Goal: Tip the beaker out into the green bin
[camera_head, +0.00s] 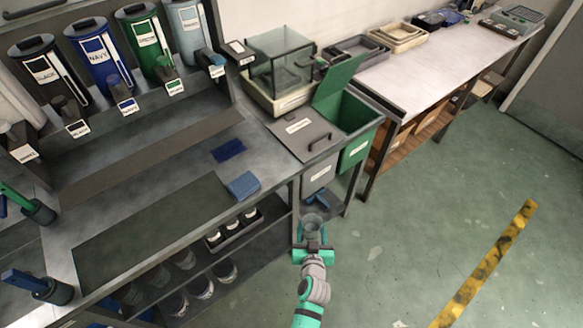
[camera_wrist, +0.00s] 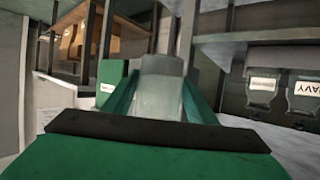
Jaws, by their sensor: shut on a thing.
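My gripper (camera_head: 313,248) is shut on a clear grey beaker (camera_head: 313,223), held over the floor in front of the bench. In the wrist view the beaker (camera_wrist: 160,85) stands between my two green fingers (camera_wrist: 160,105). It looks about upright; I cannot tell what is in it. The green bin (camera_head: 358,149) is set in the bench's right end, above and right of my gripper in the head view, apart from the beaker.
A grey bin (camera_head: 318,175) with a shut, handled lid (camera_head: 305,132) is beside the green one. A glass-sided box (camera_head: 280,65) stands behind. A blue cloth (camera_head: 243,185) lies on the bench edge, above a rack of small jars (camera_head: 232,227). Floor to the right is clear.

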